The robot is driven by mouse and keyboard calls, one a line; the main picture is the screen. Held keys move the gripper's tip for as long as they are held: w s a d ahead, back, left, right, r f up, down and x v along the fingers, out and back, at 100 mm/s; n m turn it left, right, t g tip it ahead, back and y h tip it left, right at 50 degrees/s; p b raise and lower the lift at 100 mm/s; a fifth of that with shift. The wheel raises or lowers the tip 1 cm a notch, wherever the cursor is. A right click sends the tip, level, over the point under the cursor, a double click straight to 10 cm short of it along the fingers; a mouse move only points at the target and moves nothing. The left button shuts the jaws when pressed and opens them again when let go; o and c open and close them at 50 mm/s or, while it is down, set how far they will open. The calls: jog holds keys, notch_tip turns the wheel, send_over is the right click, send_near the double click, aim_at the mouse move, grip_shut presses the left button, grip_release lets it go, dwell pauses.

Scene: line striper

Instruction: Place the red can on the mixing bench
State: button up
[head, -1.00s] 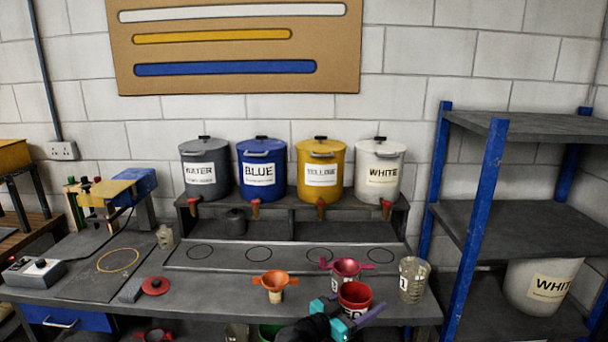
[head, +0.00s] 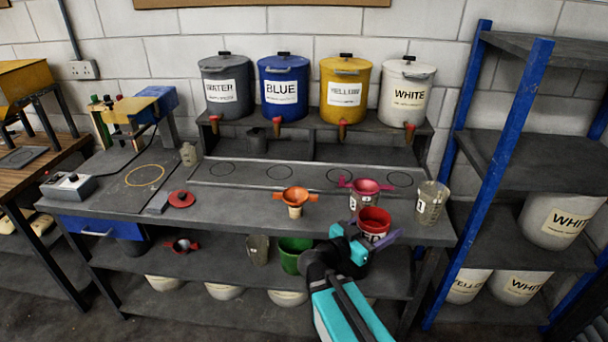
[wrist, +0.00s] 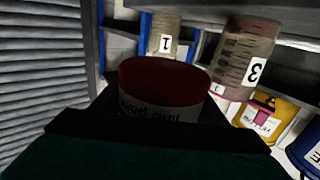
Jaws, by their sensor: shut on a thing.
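The red can (head: 375,221) is in my gripper (head: 360,238), at the front edge of the grey bench (head: 235,208) on its right side. It is open-topped and red inside, with a white label. In the wrist view the red can (wrist: 163,80) stands between the dark jaws, its label partly hidden by them. The head view does not clearly show whether its base touches the bench. A cup with a dark red funnel (head: 366,187) stands just behind it, and a clear measuring cup (head: 432,203) to its right.
An orange funnel on a cup (head: 295,199) and a red lid (head: 181,198) are on the bench. Water, blue, yellow and white dispensers stand at the back. The lower shelf holds a green container (head: 295,254). A blue-posted rack (head: 497,165) is close on the right.

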jog(key=shift+f+b, duration=1.8)
jog(key=shift+f, duration=0.25)
jog(key=shift+a, duration=0.1)
